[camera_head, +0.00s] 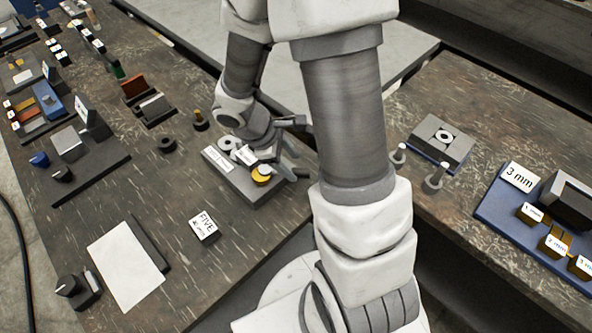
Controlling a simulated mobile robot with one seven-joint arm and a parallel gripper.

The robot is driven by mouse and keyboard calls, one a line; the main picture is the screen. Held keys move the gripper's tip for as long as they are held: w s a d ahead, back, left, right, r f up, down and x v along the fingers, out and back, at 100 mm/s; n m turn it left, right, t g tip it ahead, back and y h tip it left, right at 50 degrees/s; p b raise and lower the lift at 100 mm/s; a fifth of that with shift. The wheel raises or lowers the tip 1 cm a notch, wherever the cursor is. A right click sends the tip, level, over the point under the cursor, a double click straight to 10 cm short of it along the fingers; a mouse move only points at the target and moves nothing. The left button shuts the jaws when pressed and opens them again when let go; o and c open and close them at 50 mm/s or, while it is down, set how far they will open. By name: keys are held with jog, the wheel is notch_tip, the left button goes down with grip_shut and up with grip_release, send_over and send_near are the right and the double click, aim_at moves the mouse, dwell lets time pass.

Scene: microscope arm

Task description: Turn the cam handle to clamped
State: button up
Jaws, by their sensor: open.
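A grey fixture block (225,178) with white labels sits on the left bench in front of my arm. It carries a pale ring (228,144) and a round yellow part (262,174). Which part is the cam handle, and how it is turned, I cannot tell at this size. My gripper (284,150) is open, close over the right end of the fixture. Whether its fingers touch anything there is not clear. My own arm hides the area just right of the fixture.
A small box marked FIVE (204,226) and a white sheet (125,265) lie nearer on the left bench. The right bench holds a grey block with a ring (441,142) and a blue tray (510,225).

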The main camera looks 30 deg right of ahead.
aim_at(298, 171)
jog(key=shift+b+x, duration=0.3)
jog(key=shift+x, duration=1.5)
grip_shut()
